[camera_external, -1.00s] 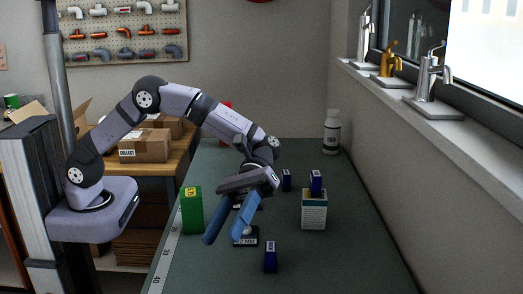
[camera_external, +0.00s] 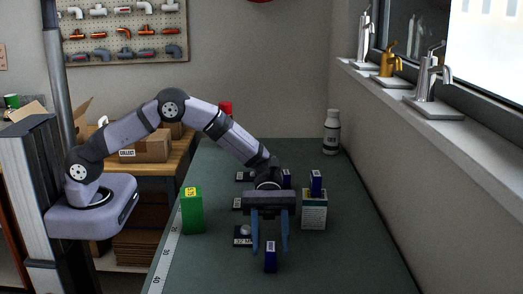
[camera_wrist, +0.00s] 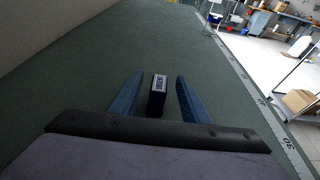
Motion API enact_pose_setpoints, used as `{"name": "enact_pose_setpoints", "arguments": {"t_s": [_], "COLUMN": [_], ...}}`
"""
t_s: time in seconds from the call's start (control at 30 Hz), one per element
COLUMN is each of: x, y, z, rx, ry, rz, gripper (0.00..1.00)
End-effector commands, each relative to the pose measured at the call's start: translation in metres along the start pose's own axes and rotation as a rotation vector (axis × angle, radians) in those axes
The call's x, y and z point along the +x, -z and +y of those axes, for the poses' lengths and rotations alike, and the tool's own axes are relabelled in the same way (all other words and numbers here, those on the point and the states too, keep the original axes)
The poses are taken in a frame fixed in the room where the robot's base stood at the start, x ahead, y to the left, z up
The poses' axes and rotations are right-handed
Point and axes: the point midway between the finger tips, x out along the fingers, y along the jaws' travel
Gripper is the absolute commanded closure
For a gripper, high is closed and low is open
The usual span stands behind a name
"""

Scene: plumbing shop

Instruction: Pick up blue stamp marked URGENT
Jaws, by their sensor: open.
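A dark blue stamp (camera_external: 270,258) stands upright near the front of the green bench top. In the wrist view, this stamp (camera_wrist: 158,95) has a white top label that appears to read URGENT. My gripper (camera_external: 270,250) is open, pointing down, with one blue finger on each side of the stamp in the picture. In the wrist view the stamp shows between the fingertips (camera_wrist: 159,80), with a gap on both sides. I cannot tell exactly how high the fingertips are above the bench.
Another blue stamp (camera_external: 316,183) stands on a white box (camera_external: 314,212) to the right; a further one (camera_external: 287,178) is behind my gripper. A green box (camera_external: 191,211) stands at the left edge. The front right bench is clear.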

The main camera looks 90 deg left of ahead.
Motion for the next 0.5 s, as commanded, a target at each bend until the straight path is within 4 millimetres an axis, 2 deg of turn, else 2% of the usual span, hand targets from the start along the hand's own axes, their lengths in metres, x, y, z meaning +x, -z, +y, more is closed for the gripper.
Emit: {"name": "enact_pose_setpoints", "arguments": {"t_s": [0.17,0.5], "x": [0.008,0.047], "y": [-0.001,0.000], "z": [0.000,0.000], "rx": [0.000,0.000], "ry": [0.003,0.003], "rz": [-0.001,-0.001], "gripper": [0.58,0.58]}}
